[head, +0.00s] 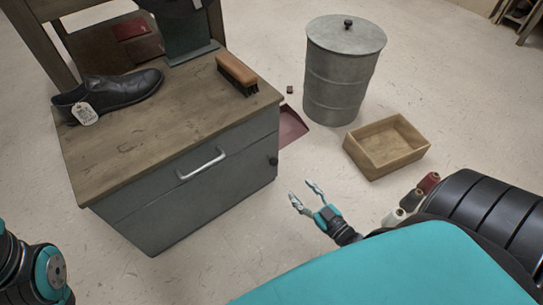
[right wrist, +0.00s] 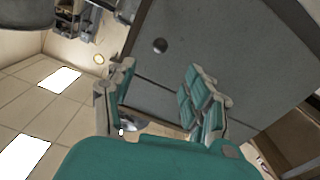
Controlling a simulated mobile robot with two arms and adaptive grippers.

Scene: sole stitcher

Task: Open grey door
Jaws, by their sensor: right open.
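The grey door (head: 215,208) is the lower front panel of a wood-topped cabinet, and it looks shut. Its dark round knob (head: 272,160) sits near the right edge. In the right wrist view the knob (right wrist: 160,46) shows beyond the fingers on the grey front (right wrist: 215,45). My right gripper (head: 303,192) is open and empty, to the right of and apart from the knob. In the right wrist view its two fingers (right wrist: 158,88) are spread, with nothing between them. My left gripper is out of view; only part of my left arm shows at the lower left.
A drawer with a bar handle (head: 202,163) is above the door. A black shoe (head: 108,95) and a brush (head: 238,74) lie on the wooden top (head: 140,135). A metal bin (head: 342,75), a wooden box (head: 385,160), a red dustpan (head: 291,126) and thread spools (head: 428,183) stand on the right.

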